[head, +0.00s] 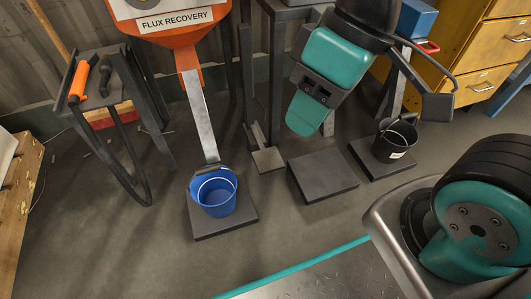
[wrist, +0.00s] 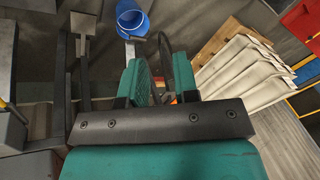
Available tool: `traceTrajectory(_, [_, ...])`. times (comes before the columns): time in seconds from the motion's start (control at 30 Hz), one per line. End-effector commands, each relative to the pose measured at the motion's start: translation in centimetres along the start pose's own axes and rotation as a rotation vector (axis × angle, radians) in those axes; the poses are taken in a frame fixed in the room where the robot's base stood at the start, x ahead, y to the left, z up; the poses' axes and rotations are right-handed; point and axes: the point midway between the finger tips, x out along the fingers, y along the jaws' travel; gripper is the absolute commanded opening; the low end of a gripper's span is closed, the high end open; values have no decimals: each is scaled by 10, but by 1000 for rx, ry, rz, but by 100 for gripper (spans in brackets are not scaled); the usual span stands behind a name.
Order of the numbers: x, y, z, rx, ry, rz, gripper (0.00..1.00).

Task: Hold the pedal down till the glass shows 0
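The likely pedal is a small grey plate (head: 267,160) on a bar near the floor, right of the blue bucket; a pale plate on a bar (wrist: 83,22) in the wrist view looks like it. My gripper (head: 303,125) hangs in the air, up and right of that plate in the head view, and no contact shows. In the wrist view its two teal fingers (wrist: 160,70) stand apart with nothing held between them. The orange hopper (head: 180,45) is labelled FLUX RECOVERY. Its top is cut off, and no readable glass shows.
A metal chute (head: 198,115) leads down to a blue bucket (head: 214,193) on a dark slab. An empty slab (head: 322,176) and a black bucket (head: 396,140) stand to the right. A stand with an orange-handled tool (head: 78,82) is at left. Open floor lies in front.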

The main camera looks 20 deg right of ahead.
Motion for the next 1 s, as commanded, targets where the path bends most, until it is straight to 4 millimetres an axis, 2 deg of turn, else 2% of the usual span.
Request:
traceTrajectory(0.03, [-1,0,0,0,0,0,16])
traceTrajectory(0.1, [-5,-2,-1,0,0,0,0])
traceTrajectory(0.17, [-13,-4,-3,0,0,0,0])
traceTrajectory(0.4, [-72,-22,-16,0,1,0,0])
traceTrajectory(0.53, [-96,-30,-21,0,1,0,0])
traceTrajectory(1.0, [-93,-29,-20,0,0,0,0])
